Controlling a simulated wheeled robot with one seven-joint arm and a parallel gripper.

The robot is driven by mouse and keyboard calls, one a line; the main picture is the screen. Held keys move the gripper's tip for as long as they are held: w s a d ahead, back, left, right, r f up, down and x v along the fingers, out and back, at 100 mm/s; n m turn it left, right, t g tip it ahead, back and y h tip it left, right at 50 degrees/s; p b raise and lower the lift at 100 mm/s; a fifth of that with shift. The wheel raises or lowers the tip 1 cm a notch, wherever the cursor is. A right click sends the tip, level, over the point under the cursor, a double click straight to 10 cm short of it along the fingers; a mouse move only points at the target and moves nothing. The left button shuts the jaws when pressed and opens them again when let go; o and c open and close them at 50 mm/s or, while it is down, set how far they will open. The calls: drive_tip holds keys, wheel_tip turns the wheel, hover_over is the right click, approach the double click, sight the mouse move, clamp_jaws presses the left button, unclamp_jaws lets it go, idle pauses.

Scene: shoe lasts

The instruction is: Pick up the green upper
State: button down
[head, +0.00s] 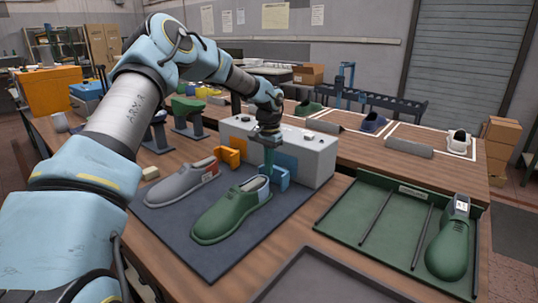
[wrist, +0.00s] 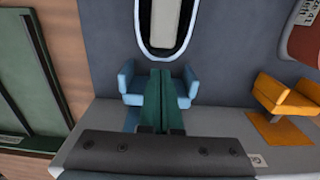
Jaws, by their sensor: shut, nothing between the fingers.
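The green upper (head: 228,214) lies on the dark mat in the head view, toe toward the lower left, with a pale heel patch near a blue clamp (head: 276,178). My gripper (head: 269,176) is shut and empty, pointing down at the blue clamp behind the heel. In the wrist view its green fingers (wrist: 160,75) are together between the clamp's two blue jaws (wrist: 128,85). I cannot tell whether they touch the clamp.
A grey shoe (head: 184,184) lies on the mat (head: 224,268) left of the green upper, near an orange clamp (head: 228,153). A grey box (head: 315,158) stands behind the clamps. At right, a green tray (head: 343,215) holds rods and a green shoe form (head: 448,252).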

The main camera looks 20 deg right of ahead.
sight(265, 179)
drive_tip(key=shift+a+f+p, duration=0.1)
drive_tip(key=shift+f+p, duration=0.45)
drive_tip(key=shift+f, duration=1.6)
drive_tip(key=shift+s+a+b, duration=0.4)
drive_tip(key=shift+a, duration=0.45)
